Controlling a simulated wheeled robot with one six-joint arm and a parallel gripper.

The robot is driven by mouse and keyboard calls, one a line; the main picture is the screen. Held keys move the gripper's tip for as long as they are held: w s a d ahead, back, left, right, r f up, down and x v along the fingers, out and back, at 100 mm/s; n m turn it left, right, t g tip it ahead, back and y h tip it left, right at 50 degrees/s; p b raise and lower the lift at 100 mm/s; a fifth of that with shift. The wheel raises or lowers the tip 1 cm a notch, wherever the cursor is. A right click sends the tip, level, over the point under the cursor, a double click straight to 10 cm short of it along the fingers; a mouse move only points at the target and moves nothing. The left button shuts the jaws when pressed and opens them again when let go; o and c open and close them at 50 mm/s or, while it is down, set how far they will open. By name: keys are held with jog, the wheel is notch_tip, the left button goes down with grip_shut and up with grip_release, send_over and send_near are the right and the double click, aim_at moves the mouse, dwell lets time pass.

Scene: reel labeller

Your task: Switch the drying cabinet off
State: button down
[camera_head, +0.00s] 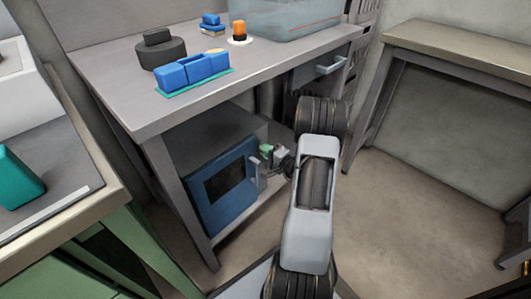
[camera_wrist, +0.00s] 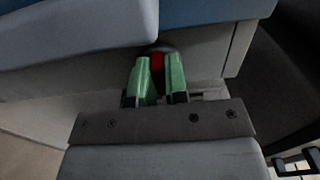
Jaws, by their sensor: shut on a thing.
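The drying cabinet (camera_head: 222,190) is a dark box with a blue door, a dark window and a pale upright handle (camera_head: 254,170). It stands on the lower shelf under the workbench, and its door looks closed. My gripper (camera_head: 268,151) is at the cabinet's right front edge, beside the handle. In the wrist view, the green fingertips of my gripper (camera_wrist: 157,75) are shut on a small red switch (camera_wrist: 157,62) with a dark round base (camera_wrist: 158,48) behind it. The fingers hide most of the switch, so I cannot tell its setting.
The floor (camera_head: 400,200) to the right is free.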

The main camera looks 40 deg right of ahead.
dwell(0.3)
jog(key=c, duration=1.1)
grip_release()
jog(key=shift+c, duration=0.2)
jog(key=shift+s, duration=0.1)
jog(key=s+d+p, duration=0.2)
jog(key=s+p, duration=0.1)
jog(key=s, duration=1)
jog(key=shift+s+d, duration=0.25)
